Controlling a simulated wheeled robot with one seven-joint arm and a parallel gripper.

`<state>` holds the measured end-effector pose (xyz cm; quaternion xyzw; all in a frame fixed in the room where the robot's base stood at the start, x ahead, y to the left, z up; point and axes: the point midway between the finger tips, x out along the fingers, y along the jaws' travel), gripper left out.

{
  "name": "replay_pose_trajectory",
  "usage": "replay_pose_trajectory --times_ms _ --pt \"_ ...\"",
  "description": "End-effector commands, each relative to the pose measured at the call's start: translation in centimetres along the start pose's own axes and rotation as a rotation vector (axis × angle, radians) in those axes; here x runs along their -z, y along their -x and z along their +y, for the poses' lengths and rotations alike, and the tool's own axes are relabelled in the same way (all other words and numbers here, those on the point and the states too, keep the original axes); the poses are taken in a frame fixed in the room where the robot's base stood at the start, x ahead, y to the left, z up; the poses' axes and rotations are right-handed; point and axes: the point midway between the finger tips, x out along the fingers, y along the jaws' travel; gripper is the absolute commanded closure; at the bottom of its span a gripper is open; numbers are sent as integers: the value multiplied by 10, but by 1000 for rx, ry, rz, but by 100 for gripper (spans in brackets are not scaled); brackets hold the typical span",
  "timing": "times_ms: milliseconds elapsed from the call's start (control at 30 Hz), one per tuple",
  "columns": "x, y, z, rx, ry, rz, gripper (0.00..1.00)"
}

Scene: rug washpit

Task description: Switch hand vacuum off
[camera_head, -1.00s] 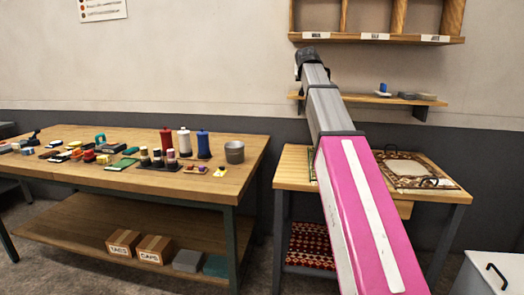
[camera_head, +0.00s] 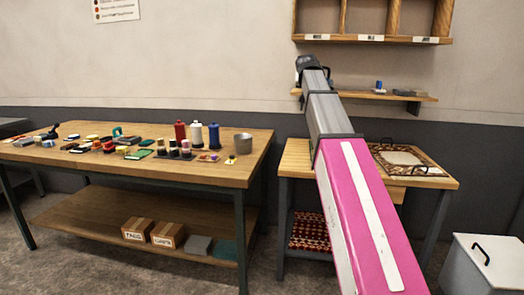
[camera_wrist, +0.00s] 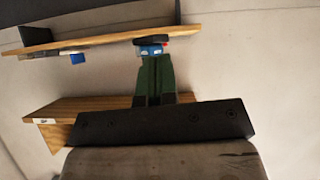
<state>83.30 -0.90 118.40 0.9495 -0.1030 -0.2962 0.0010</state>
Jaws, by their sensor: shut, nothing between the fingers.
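No hand vacuum can be made out for certain. A small dark blue item (camera_head: 51,132) with a raised part lies at the far left of the long workbench (camera_head: 225,175), too small to identify. My gripper (camera_head: 308,64) is at the end of my raised arm, in front of the back wall near the wall shelf, well apart from that item. In the wrist view my gripper (camera_wrist: 152,52) has its green fingers together with nothing held. My arm hides part of the smaller table.
The long workbench holds several bottles, a grey pot (camera_head: 242,144) and many small items. The smaller table (camera_head: 440,182) bears a patterned rug piece. A wall shelf (camera_head: 425,97) and cubbyholes (camera_head: 375,40) are near my gripper. A white bin (camera_head: 484,262) stands right; floor shows between tables.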

Motion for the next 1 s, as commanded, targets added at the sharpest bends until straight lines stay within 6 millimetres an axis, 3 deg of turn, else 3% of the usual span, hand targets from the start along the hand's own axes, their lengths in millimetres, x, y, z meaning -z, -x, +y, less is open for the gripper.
replay_pose_trajectory --times_ms 267,467,700,1000 --pt "-50 -25 -2 7 14 -63 100" --pt "-107 -50 -4 14 32 -137 100" --pt "-220 -88 -5 33 62 -280 100" --pt "-366 -112 -2 61 96 -469 100"
